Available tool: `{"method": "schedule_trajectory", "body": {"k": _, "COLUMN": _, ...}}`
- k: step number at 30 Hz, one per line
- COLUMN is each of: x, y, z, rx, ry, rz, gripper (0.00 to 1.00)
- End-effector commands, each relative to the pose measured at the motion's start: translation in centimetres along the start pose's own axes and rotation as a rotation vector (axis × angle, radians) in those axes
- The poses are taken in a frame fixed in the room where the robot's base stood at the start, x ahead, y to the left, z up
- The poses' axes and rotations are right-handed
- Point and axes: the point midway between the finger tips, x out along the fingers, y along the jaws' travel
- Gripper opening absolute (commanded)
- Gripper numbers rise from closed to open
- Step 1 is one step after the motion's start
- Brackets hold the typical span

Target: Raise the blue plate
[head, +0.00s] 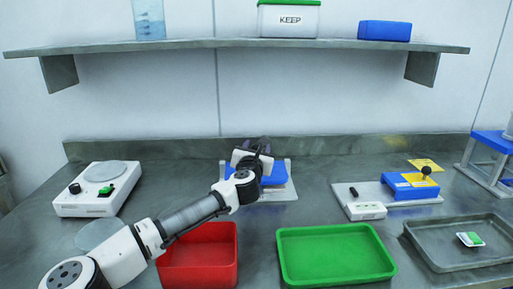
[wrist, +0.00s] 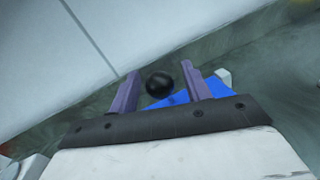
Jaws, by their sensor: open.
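The blue plate (head: 278,175) sits low on a pale base (head: 284,193) at the middle back of the bench. My gripper (head: 257,147) is over it and hides much of it. In the wrist view, my gripper (wrist: 160,70) is open, with its two purple fingers apart. A round black knob (wrist: 159,84) shows between the fingers, and part of the blue plate (wrist: 215,88) shows behind and below them. Whether either finger touches the knob cannot be told.
A red tray (head: 236,262) and a green tray (head: 337,281) lie in front. A white scale (head: 83,206) stands left. A blue block with a black-knobbed lever (head: 410,187) and a grey tray (head: 440,266) are right. A shelf (head: 230,45) runs above.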

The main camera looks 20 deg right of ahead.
Motion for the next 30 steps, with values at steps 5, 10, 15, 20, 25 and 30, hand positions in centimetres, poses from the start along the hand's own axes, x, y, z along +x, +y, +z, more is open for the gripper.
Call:
{"method": "schedule_trajectory", "body": {"k": 5, "x": 0.09, "y": 0.03, "z": -0.02, "rx": 0.0, "ry": 0.0, "rz": 0.001, "gripper": 0.48}}
{"method": "schedule_trajectory", "body": {"k": 10, "x": 0.07, "y": 0.04, "z": -0.02, "rx": -0.001, "ry": 0.0, "rz": 0.001, "gripper": 0.36}}
{"method": "schedule_trajectory", "body": {"k": 15, "x": 0.06, "y": 0.03, "z": -0.02, "rx": -0.001, "ry": 0.0, "rz": 0.001, "gripper": 0.14}}
{"method": "schedule_trajectory", "body": {"k": 20, "x": 0.06, "y": 0.02, "z": -0.02, "rx": -0.001, "ry": 0.0, "rz": 0.0, "gripper": 0.0}}
{"method": "schedule_trajectory", "body": {"k": 25, "x": 0.01, "y": 0.0, "z": 0.1, "rx": -0.002, "ry": 0.004, "rz": -0.001, "gripper": 0.0}}
{"method": "schedule_trajectory", "body": {"k": 30, "x": -0.36, "y": -0.15, "z": 0.73, "rx": -0.007, "ry": 0.036, "rz": -0.007, "gripper": 0.0}}
